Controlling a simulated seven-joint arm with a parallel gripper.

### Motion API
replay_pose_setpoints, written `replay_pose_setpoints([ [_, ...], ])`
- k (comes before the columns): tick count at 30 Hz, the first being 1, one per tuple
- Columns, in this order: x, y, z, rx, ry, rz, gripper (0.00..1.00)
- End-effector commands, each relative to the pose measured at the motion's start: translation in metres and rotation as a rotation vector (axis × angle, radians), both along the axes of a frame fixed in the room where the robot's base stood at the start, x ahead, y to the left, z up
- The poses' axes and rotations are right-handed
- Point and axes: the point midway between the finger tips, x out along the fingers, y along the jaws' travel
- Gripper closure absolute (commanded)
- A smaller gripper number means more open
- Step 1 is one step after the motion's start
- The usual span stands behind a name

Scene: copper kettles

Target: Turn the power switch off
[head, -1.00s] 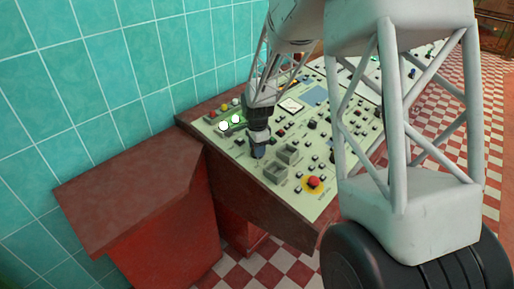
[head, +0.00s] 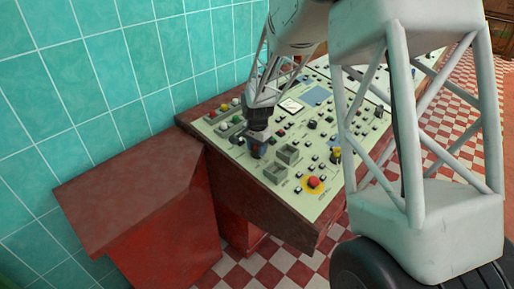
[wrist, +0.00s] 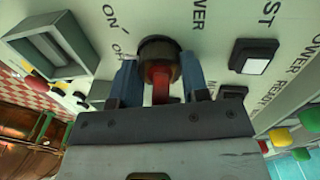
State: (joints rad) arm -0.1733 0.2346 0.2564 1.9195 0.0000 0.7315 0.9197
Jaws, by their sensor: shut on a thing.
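The power switch shows in the wrist view as a red lever (wrist: 160,85) on a round black base (wrist: 158,48). Labels reading ON and partly OFF stand beside it, and POWER is printed nearby. In the head view my gripper (head: 257,151) points down at the left part of the control panel (head: 262,187). There the fingers hide the switch. The exact angle of the lever is hard to read.
Two grey raised boxes (head: 286,154) stand right beside my gripper, and a red emergency button (head: 314,182) on yellow sits near the front edge. Small coloured lamps (head: 235,102) lie behind. A teal tiled wall (head: 120,75) bounds the left.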

Motion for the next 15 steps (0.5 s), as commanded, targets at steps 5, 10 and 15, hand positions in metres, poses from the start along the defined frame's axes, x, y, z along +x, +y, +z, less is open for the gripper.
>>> replay_pose_setpoints([
  [5,-0.0001,0.0,0.0003,0.0,0.0,0.086,0.82],
  [10,0.0001,0.0001,0.0007,0.001,-0.001,0.159,0.82],
  [15,0.0003,0.0002,0.0009,0.0,-0.001,0.213,0.82],
])
